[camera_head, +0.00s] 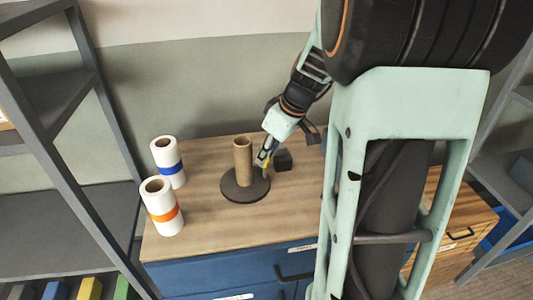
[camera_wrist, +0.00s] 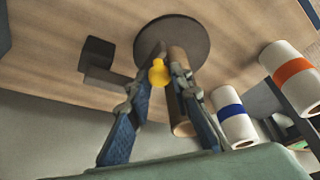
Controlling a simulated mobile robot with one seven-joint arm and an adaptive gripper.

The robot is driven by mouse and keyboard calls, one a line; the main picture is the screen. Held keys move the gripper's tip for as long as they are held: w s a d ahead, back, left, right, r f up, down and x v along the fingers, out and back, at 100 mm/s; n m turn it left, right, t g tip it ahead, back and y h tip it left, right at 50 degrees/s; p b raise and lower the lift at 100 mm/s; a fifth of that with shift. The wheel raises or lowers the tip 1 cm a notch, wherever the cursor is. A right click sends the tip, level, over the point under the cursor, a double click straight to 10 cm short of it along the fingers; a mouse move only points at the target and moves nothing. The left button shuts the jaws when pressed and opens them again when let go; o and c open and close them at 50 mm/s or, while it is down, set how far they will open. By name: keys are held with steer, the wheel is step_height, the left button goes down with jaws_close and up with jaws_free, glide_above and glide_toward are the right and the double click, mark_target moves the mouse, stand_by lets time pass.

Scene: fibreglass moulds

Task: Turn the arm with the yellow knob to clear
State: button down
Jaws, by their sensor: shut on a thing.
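A dark round base (camera_head: 235,190) stands on the wooden top with an upright brown cardboard tube (camera_head: 243,160) on it. The yellow knob (camera_wrist: 158,71) sits between my fingertips in the wrist view, close beside the tube. My gripper (camera_head: 263,160) reaches down from the upper right, shut on the knob. The arm that carries the knob is mostly hidden by the knob and my fingers. The tube also shows in the wrist view (camera_wrist: 178,100), partly behind my right finger.
A white roll with a blue band (camera_head: 168,165) and one with an orange band (camera_head: 162,208) stand left of the base. A small dark block (camera_head: 283,160) is close right of my gripper. Grey shelves (camera_head: 60,195) flank the left. The front of the wooden top is clear.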

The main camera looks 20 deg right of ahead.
steer(key=shift+s+d, duration=0.1)
steer(key=s+d+n+g+y+b, duration=0.2)
steer(key=s+d+n+g+b, duration=0.1)
steer(key=d+n, duration=0.6)
steer(key=shift+s+n+g+b, duration=0.3)
steer(key=shift+n+b, duration=0.3)
steer(key=shift+n, duration=0.4)
steer(key=c, duration=1.7)
jaws_free()
steer(key=shift+c, duration=0.2)
steer(key=shift+r, duration=0.1)
steer(key=v, duration=1.2)
